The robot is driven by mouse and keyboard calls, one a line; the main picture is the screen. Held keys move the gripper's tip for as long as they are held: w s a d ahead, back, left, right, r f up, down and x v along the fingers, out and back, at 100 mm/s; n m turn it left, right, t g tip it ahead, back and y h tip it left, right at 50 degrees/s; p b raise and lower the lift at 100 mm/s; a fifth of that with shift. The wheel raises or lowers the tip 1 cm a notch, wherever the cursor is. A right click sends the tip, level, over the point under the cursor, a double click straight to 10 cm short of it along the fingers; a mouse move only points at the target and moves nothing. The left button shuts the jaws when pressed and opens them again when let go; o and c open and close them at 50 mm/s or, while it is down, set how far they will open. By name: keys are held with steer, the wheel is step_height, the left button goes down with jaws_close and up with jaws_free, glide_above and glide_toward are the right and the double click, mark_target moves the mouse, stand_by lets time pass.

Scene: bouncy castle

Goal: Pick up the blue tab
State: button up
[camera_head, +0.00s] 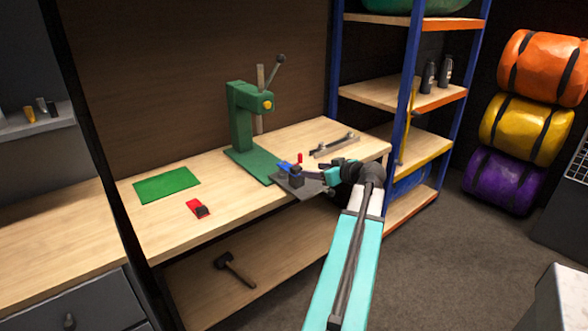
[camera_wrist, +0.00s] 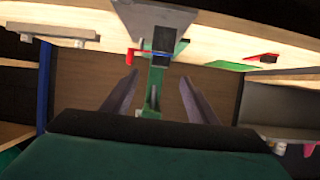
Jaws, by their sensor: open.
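The blue tab (camera_head: 284,167) is small and sits against a dark block (camera_head: 296,175) on a dark plate (camera_head: 298,186) at the workbench's front edge. A small red piece (camera_head: 299,158) stands just behind the block. The wrist view looks upside down. In the head view my gripper (camera_head: 318,176) is just right of the block, partly hidden by my wrist.
A green press (camera_head: 241,120) stands behind the plate. A metal bar fixture (camera_head: 335,146) lies at the right of the bench. A green mat (camera_head: 166,185) and a red item (camera_head: 197,208) lie to the left. A shelf rack (camera_head: 398,110) stands close on the right.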

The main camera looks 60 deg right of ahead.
mark_target(299, 169)
steer(key=shift+p+x, duration=0.35)
steer(key=shift+x, duration=1.85)
steer(key=shift+p+x, duration=0.95)
steer(key=shift+x, duration=1.7)
steer(key=c, duration=1.2)
steer(key=shift+c, duration=0.2)
steer(key=shift+r, duration=0.15)
